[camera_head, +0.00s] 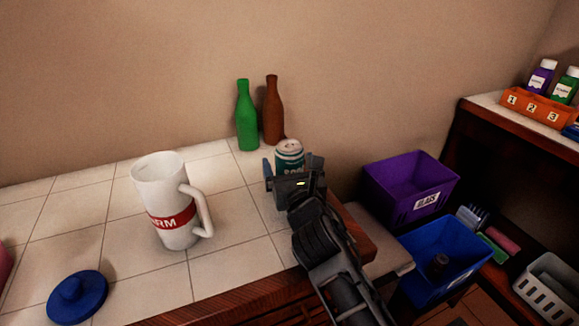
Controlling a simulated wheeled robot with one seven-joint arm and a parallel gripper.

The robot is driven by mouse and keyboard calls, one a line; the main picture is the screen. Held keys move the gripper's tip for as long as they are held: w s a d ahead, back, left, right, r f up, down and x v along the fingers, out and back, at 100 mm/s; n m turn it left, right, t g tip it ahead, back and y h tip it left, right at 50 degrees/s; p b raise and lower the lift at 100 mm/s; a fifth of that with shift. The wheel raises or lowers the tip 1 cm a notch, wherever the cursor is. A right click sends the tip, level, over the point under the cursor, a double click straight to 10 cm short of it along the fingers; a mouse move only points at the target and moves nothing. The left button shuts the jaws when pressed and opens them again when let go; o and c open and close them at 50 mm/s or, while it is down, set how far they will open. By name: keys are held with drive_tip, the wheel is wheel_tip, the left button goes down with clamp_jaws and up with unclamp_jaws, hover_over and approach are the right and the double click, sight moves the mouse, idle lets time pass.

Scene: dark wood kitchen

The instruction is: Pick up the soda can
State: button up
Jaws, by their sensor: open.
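The soda can (289,151) is dark teal with a pale top and white lettering. It stands upright on the white tiled counter (100,225), near the counter's right end. My gripper (290,164) is open, with one finger to the left of the can and the other to its right. The gripper body hides the lower part of the can. I cannot tell whether the fingers touch it.
A green bottle (246,118) and a brown bottle (273,112) stand close behind the can. A white mug (165,190) with a red band is to the left. A blue lid (77,297) lies front left. Purple (410,187) and blue (447,253) bins sit right, below the counter.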

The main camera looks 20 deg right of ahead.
sight(293, 156)
drive_tip(key=c, duration=1.1)
drive_tip(key=shift+r+p, duration=0.25)
drive_tip(key=shift+p, duration=0.05)
wheel_tip(293, 156, up, 4)
drive_tip(key=p, duration=0.4)
drive_tip(key=shift+f+p, duration=0.1)
drive_tip(key=shift+p, duration=0.25)
drive_tip(key=shift+s+d+r+p, duration=0.9)
drive_tip(key=shift+d+r, duration=0.15)
drive_tip(key=shift+d, duration=0.5)
drive_tip(key=shift+s+d+r+p, duration=0.95)
drive_tip(key=shift+d+r, duration=0.05)
drive_tip(key=shift+d, duration=0.6)
drive_tip(key=shift+s+d+r+p, duration=0.9)
drive_tip(key=shift+d+r, duration=0.15)
drive_tip(key=shift+d, duration=0.5)
drive_tip(key=shift+s+d+r, duration=0.1)
drive_tip(key=shift+d+r, duration=0.1)
drive_tip(key=shift+d, duration=0.1)
